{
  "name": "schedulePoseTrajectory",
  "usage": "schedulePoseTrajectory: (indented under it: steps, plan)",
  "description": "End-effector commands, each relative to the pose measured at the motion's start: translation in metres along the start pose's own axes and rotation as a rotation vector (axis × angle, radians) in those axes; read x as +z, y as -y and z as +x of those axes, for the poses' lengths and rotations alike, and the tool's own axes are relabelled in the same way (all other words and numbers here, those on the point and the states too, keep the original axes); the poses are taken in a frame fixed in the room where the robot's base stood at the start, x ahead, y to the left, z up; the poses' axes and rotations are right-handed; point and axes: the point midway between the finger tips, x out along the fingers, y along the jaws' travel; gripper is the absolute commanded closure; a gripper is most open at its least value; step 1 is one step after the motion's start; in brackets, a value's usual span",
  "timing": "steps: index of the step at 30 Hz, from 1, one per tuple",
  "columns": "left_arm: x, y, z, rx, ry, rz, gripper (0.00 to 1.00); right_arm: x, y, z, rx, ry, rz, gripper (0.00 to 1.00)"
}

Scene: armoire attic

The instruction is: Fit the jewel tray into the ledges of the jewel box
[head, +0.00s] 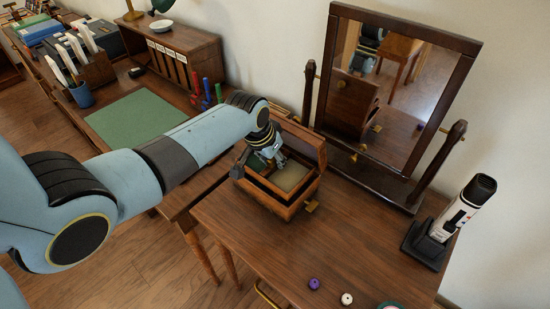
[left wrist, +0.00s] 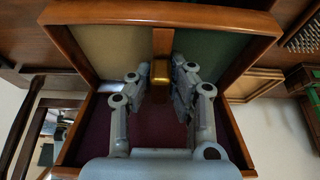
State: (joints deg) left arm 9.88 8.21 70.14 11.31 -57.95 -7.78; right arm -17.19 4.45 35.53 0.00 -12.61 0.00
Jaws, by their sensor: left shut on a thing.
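The wooden jewel box (head: 268,199) stands on the dresser top with its lid (head: 300,143) raised at the back. The jewel tray (head: 290,177) has a cream compartment and a green one, and appears within the box's rim. My left gripper (head: 272,160) reaches down into the box. In the left wrist view, my left gripper (left wrist: 165,82) is shut on the brass grip on the divider of the tray (left wrist: 108,50). I cannot tell whether the tray rests on the ledges, which are hidden. My right gripper is out of view.
A tilting mirror (head: 400,85) stands close behind the box to the right. A shaver-like device in a stand (head: 428,240) is at the far right. Small spools (head: 314,284) lie at the front edge. A desk with a green mat (head: 137,117) adjoins on the left.

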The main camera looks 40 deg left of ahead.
Motion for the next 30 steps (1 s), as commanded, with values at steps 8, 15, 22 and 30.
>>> schedulePoseTrajectory:
  steps: [8,15,22,30]
  plan:
    - [0.002,0.000,0.005,0.000,-0.001,0.000,1.00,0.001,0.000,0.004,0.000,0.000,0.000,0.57]
    - [0.004,0.000,0.011,0.000,-0.001,0.000,1.00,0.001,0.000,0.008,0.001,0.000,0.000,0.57]
    - [0.006,0.000,0.016,0.000,-0.001,0.000,1.00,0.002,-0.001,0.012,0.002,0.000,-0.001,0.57]
    - [0.009,0.000,0.022,0.000,-0.001,0.000,1.00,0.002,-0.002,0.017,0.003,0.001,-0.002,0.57]
